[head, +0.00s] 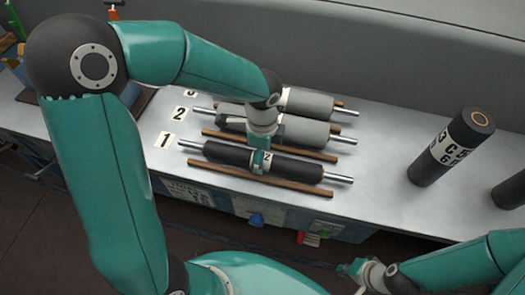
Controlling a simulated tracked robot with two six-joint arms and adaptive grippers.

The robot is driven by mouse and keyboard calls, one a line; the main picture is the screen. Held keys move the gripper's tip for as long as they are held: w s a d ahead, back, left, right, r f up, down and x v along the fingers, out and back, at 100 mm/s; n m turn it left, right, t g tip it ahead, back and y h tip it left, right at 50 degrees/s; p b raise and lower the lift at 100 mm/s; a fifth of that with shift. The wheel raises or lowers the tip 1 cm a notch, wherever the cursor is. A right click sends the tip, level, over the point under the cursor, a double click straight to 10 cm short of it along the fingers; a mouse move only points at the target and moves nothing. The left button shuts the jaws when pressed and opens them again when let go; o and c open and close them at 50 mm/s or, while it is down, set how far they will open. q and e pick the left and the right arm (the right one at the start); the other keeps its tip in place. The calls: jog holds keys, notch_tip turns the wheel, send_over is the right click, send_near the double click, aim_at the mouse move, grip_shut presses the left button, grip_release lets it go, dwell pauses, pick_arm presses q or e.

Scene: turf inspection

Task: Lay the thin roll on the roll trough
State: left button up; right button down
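Three rolls with metal shaft ends lie side by side on a grey bench, by number cards 1, 2 and 3. The front roll (297,167), by card 1, is dark and looks thinnest; a grey roll (310,132) lies behind it and another grey roll (308,102) at the back. My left gripper (261,161) points down at the middle of the dark roll, one finger over its near side. The far finger is hidden, so its grip is unclear. My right gripper (352,270) is low at the front, away from the rolls. I cannot single out the roll trough.
Wooden strips (262,180) run along the rolls. A dark upright cylinder (450,147) with a lettered band stands on the bench (385,215) at right, with another dark cylinder (512,191) at the edge. Bare bench lies between the rolls and the cylinders. A wall rises behind.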

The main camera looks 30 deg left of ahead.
pick_arm(q)
jog(key=shift+f, duration=0.1)
jog(key=shift+r, duration=0.4)
notch_tip(320, 180, up, 12)
jog(key=shift+f, duration=0.25)
jog(key=shift+w, duration=0.1)
